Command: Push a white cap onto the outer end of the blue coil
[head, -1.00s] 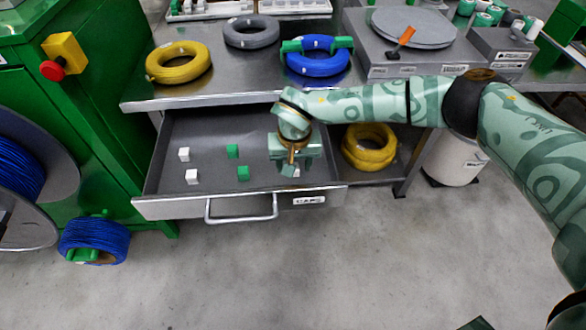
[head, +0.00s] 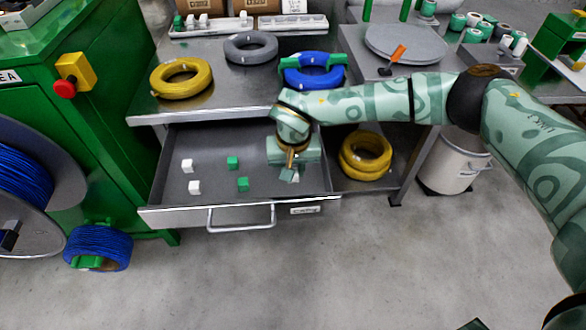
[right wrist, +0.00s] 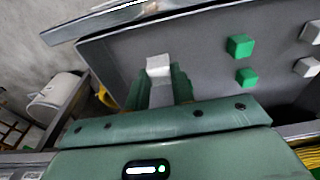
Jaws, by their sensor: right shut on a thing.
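My right gripper (head: 290,174) points down into the right side of the open drawer. In the right wrist view its two green fingers (right wrist: 158,85) are shut on a white cap (right wrist: 158,65) held at their tips. Whether this cap still touches the drawer floor I cannot tell. The blue coil (head: 314,78) lies on the bench above the drawer, with green pieces on its sides. Its outer end is not clear at this size. Two other white caps (head: 187,165) (head: 194,187) lie in the drawer's left part. My left gripper is not in view.
Two green caps (head: 233,162) (head: 243,184) sit mid-drawer (head: 163,190). Yellow (head: 181,78) and grey (head: 250,47) coils lie on the bench, left of the blue one. Yellow coils (head: 366,156) sit on the shelf right of the drawer. Another blue coil (head: 98,248) is at the lower left.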

